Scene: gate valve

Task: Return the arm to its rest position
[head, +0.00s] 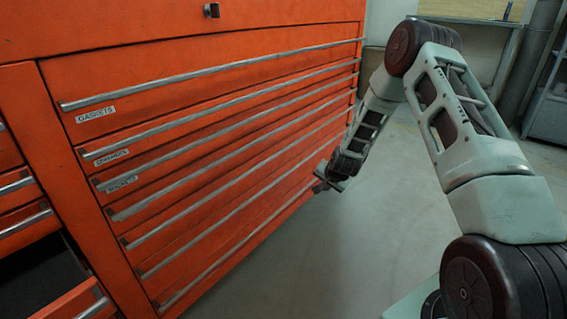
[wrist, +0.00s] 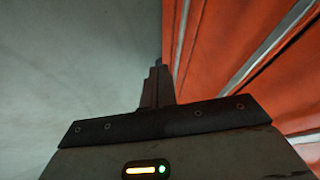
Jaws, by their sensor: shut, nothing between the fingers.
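My arm (head: 450,130) rises from the lower right of the head view, bends at a high elbow and reaches down toward the cabinet. My gripper (head: 322,180) hangs at its end, close to the lower right edge of the orange drawer cabinet (head: 215,60). The head view does not show whether it touches the cabinet. In the wrist view my gripper (wrist: 158,72) has its fingers together, with nothing seen between them. The cabinet's drawer fronts (wrist: 215,50) are close on the right there.
A drawer at the lower left (head: 75,300) stands open. The labelled drawers, including GASKETS (head: 96,115), are shut. A workbench (head: 480,20) and a grey shelf (head: 548,115) stand at the back right. The floor (head: 290,255) beside the cabinet is clear.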

